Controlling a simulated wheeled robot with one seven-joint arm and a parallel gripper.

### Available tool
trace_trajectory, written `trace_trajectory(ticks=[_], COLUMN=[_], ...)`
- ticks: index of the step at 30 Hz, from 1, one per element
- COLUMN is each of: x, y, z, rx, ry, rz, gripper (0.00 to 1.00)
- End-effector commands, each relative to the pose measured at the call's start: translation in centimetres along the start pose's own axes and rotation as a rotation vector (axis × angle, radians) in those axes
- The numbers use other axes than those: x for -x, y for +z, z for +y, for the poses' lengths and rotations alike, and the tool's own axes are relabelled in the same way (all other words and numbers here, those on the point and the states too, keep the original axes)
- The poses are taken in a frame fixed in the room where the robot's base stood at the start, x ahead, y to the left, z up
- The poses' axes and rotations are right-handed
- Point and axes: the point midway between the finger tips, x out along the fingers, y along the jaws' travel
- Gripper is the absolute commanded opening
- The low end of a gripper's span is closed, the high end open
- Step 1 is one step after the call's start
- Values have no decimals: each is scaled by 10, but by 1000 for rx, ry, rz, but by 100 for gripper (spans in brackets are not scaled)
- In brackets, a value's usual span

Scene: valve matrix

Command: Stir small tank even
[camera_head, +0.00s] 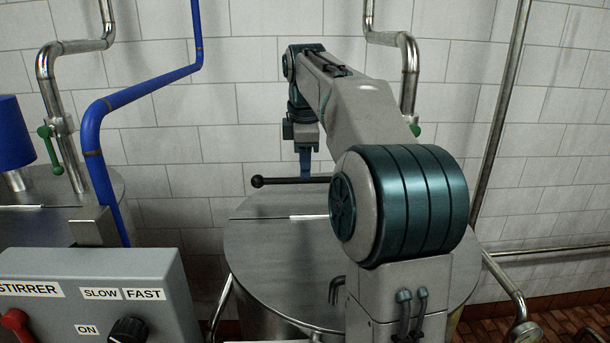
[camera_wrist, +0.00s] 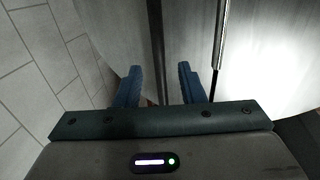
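The round steel tank (camera_head: 265,250) stands in the middle of the head view, its flat lid partly hidden behind my arm. A black bar handle with a ball end (camera_head: 258,181) lies level above the far part of the lid. My gripper (camera_head: 305,176) points down at this bar. In the wrist view, my gripper (camera_wrist: 158,80) is open, its two blue fingers apart. The dark bar (camera_wrist: 154,45) runs between them, with a gap showing on both sides. I cannot tell how deep the bar sits between the fingers.
A grey stirrer control box (camera_head: 95,285) with a black knob (camera_head: 128,331) and red lever (camera_head: 15,321) stands front left. Behind it is another tank with a blue motor (camera_head: 12,135). Pipes with green-handled valves (camera_head: 50,140) run along the tiled wall (camera_head: 200,110).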

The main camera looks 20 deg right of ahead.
Motion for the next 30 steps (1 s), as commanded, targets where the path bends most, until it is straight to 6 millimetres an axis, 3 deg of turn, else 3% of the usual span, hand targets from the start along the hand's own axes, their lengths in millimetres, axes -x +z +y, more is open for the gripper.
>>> trace_trajectory(ticks=[6, 17, 21, 30], x=[-24, -28, -28, -28], y=[0, 0, 0, -2], z=[0, 0, 0, 1], rx=[1, 0, 0, 15], ry=[-1, 0, 0, -1], rz=[0, 0, 0, 3], gripper=[36, 36, 0, 0])
